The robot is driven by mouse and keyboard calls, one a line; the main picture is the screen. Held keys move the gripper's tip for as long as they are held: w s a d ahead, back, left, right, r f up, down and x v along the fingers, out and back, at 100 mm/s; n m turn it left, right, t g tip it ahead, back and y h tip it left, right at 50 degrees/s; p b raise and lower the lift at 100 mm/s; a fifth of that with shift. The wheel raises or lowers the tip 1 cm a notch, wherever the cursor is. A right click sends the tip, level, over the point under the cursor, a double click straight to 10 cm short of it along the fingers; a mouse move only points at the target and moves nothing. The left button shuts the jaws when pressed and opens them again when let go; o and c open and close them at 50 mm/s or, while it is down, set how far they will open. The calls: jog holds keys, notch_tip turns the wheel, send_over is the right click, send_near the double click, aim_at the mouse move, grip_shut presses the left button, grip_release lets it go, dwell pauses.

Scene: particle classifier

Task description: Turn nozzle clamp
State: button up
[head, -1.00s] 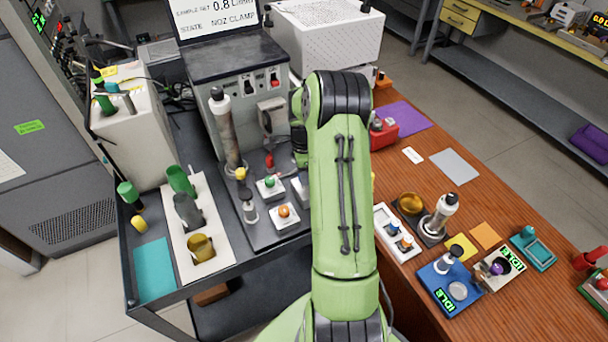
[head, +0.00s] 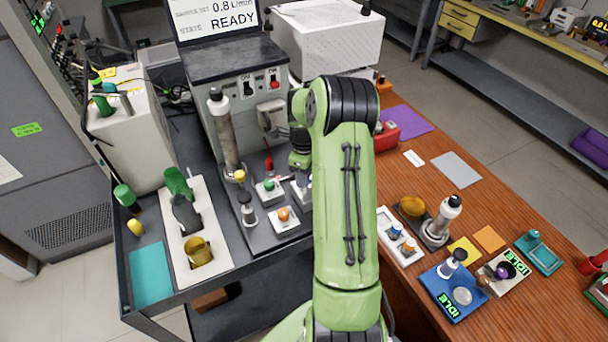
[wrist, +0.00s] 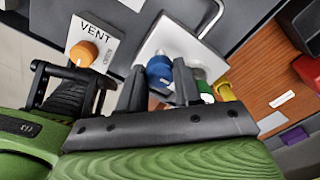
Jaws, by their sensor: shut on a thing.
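A blue knob (wrist: 160,70) stands on a white plate (wrist: 182,42) in the wrist view. My gripper (wrist: 160,84) has one dark finger on each side of this knob and is shut on it. No label reading nozzle clamp is legible. In the head view my wrist hangs over the dark machine base (head: 262,235); my arm hides the fingertips and much of the plate. The machine's screen (head: 215,16) reads 0.8 L/min and STATE READY.
An orange knob (wrist: 84,54) marked VENT is left of my gripper in the wrist view; green and yellow parts are close on the right. A green knob (head: 269,184) and an upright grey tube (head: 224,130) stand nearby. The wooden table (head: 400,285) holds several small devices.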

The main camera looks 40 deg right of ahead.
dwell(0.3)
jog(key=o, duration=1)
jog(key=shift+o, duration=0.2)
notch_tip(320, 180, up, 16)
jog(key=p, duration=0.1)
jog(key=shift+p, duration=0.35)
jog(key=shift+f, duration=0.1)
